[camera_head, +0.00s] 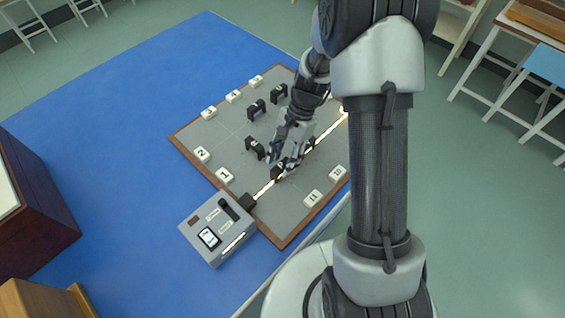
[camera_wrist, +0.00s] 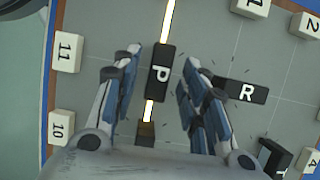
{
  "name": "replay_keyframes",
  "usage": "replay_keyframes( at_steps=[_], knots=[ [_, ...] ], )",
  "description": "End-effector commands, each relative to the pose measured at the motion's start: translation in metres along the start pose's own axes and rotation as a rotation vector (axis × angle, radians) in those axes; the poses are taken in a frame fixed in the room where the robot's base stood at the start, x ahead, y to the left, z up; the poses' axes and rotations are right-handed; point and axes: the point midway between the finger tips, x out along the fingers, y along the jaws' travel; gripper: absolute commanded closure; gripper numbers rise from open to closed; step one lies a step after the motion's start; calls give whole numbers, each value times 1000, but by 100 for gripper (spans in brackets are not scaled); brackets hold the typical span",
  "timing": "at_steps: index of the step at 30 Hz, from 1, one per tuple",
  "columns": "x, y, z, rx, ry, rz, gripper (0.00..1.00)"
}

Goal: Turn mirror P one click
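My gripper is open and points down over the block. A bright yellow-white beam (camera_wrist: 168,22) shows on both sides of mirror P. In the head view my gripper (camera_head: 281,164) partly covers mirror P (camera_head: 276,174).
Mirror R (camera_wrist: 247,92) stands close to the right finger. Other black blocks (camera_head: 257,109) stand on the board. White number tags, such as 11 (camera_wrist: 67,52), line its edges.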

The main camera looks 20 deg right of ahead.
Motion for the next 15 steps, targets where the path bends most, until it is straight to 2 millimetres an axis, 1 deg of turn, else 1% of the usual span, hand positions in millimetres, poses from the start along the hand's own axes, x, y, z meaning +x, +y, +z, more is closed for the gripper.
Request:
replay_keyframes(
  at_steps=[1,3,11,15],
  knots=[
    [4,0,0,-1,0,0,60],
    [6,0,0,-1,1,0,60],
    [7,0,0,0,1,0,60],
    [7,0,0,0,1,0,68]
  ],
)
